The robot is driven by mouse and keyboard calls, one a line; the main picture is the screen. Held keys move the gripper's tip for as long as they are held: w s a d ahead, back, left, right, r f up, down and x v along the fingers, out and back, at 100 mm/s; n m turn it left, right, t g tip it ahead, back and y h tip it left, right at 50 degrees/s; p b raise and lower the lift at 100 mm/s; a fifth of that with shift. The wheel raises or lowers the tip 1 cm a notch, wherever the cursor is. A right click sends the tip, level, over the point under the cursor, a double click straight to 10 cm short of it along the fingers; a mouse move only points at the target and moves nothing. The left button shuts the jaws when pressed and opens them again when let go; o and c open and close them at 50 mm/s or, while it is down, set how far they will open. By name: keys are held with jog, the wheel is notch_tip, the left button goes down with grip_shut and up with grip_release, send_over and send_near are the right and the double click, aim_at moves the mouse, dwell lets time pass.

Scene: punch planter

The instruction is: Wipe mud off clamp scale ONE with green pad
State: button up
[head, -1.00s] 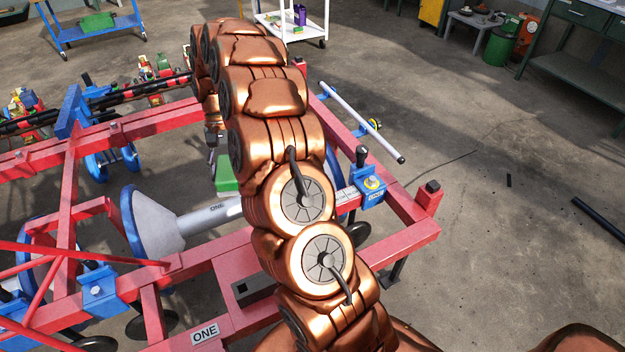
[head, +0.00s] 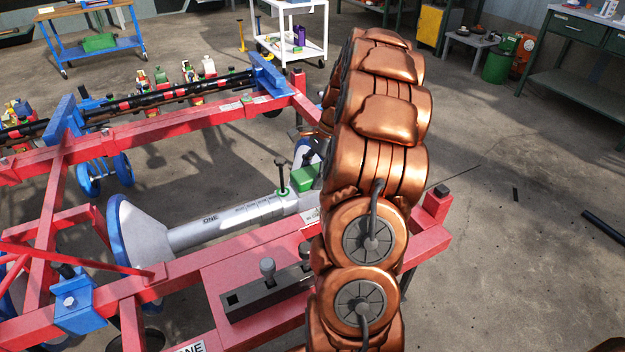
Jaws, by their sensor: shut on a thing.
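The green pad (head: 306,178) shows just left of my arm, beside the right end of a pale tube. My gripper (head: 311,152) is above the pad and mostly hidden behind the arm; it is shut on the pad. Whether the pad touches the tube is unclear. The pale tube (head: 235,219) is marked ONE and carries printed scale marks, with a green collar and dark upright lever (head: 281,178) near its right end. A small white printed strip (head: 312,216) lies on the red beam, partly hidden by my arm. No mud can be made out clearly.
The red frame (head: 150,132) spans the left and middle, with a blue-rimmed cone (head: 137,233) at the tube's left end. A grey block with knobs (head: 268,290) stands on the near beam. A white cart (head: 292,40) stands behind; the floor at right is mostly clear.

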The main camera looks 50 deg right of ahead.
jog(key=shift+s+d+f+b, duration=0.1)
jog(key=shift+f+b, duration=1.25)
jog(key=shift+f, duration=1.15)
